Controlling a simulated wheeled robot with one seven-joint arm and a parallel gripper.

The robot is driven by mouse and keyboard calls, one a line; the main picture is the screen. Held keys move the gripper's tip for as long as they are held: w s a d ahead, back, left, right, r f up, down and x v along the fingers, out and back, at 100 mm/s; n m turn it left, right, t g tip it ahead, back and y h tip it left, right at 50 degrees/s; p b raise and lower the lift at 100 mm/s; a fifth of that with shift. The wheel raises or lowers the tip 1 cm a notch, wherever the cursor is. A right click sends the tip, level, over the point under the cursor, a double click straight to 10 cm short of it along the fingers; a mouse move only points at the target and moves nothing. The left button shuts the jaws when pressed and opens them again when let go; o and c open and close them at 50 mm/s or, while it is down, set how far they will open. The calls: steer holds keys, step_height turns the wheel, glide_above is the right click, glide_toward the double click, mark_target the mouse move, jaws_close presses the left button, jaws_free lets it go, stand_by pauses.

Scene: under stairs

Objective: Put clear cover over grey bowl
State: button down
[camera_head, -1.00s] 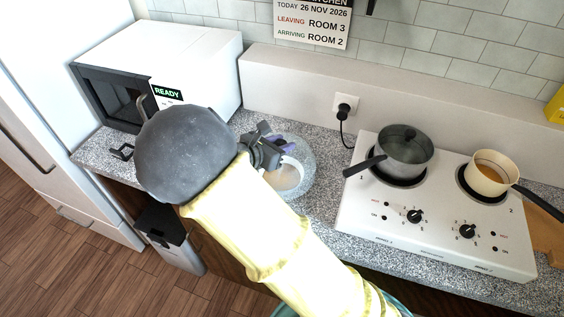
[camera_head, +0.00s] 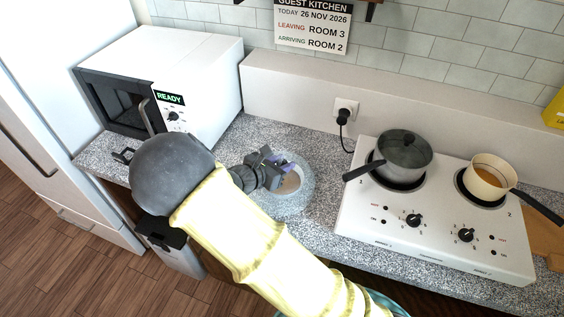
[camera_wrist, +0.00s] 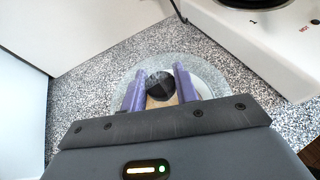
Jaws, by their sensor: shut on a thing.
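My gripper (camera_head: 279,168) is above the counter, between the microwave and the hob. In the wrist view, its purple fingers (camera_wrist: 158,88) are shut on the dark round knob (camera_wrist: 160,84) of the clear cover. The cover is a wide see-through disc; its rim shows in the head view (camera_head: 302,204) and in the wrist view (camera_wrist: 222,76). The grey bowl (camera_head: 291,187) shows through the cover, pale with light brown contents. The cover lies across the bowl in both views. I cannot tell whether it touches the bowl's rim. My gripper hides part of both.
A white hob (camera_head: 440,235) at the right carries a grey lidded pot (camera_head: 404,152) and a cream saucepan (camera_head: 491,174). A plug and cable (camera_head: 344,117) are at the back wall. Speckled counter (camera_head: 240,135) is free around the bowl.

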steer(key=shift+f, duration=0.3)
steer(key=shift+f+b, duration=0.2)
steer(key=shift+b, duration=0.2)
steer(key=c, duration=1.1)
jaws_free()
steer(key=shift+o, duration=0.2)
steer(key=shift+r, duration=0.1)
steer(key=shift+r+p, duration=0.45)
steer(key=b+v, duration=0.1)
steer(key=v, duration=1.1)
steer(key=shift+b, duration=0.3)
